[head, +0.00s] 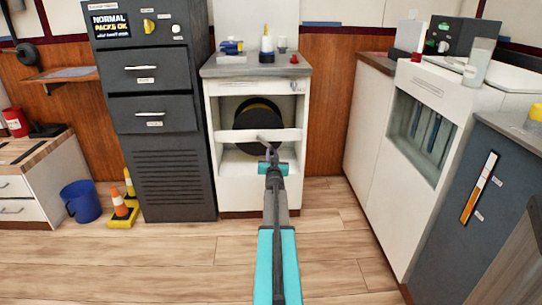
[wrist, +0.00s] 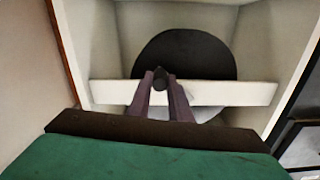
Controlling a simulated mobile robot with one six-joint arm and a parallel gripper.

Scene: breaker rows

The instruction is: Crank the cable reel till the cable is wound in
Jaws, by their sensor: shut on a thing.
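The cable reel (head: 258,112) is a dark round drum inside the open front of a white cabinet, behind a white crossbar. It also shows in the wrist view (wrist: 185,52) as a black half-disc above the bar. My gripper (head: 266,145) reaches to the front of the reel at the crossbar. In the wrist view, its two fingers (wrist: 160,82) are shut on a small dark knob (wrist: 160,77), which looks like the crank's handle. The crank arm is mostly hidden, and the cable cannot be made out.
The white cabinet (head: 212,130) has small items on top. A dark drawer cabinet (head: 165,175) stands close on its left, with cones (head: 121,204) and a blue bucket (head: 81,202) beyond. White and grey units (head: 369,128) line the right. The wooden floor in front is clear.

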